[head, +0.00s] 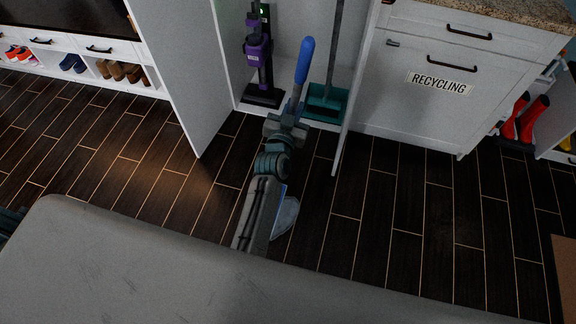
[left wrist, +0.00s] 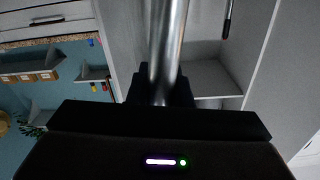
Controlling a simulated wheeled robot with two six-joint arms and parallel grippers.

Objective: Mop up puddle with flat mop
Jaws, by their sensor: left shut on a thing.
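The flat mop (head: 304,62) has a blue grip at the top of its handle. My left gripper (head: 287,126) is shut on the handle just below the grip. In the left wrist view the mop's metal pole (left wrist: 168,50) runs up from between the jaws of my left gripper (left wrist: 160,95). My arm hides most of the lower mop. A pale, bluish-white patch (head: 286,216) shows on the floor beside the arm; I cannot tell whether it is the puddle or part of the mop head. My right gripper is not in view.
An open white closet holds a purple upright vacuum (head: 258,55) and a teal dustpan (head: 327,102). Its door panels stand out on both sides. A white recycling cabinet (head: 445,90) and red boots (head: 526,120) are at right. Dark plank floor (head: 420,220) is clear in front.

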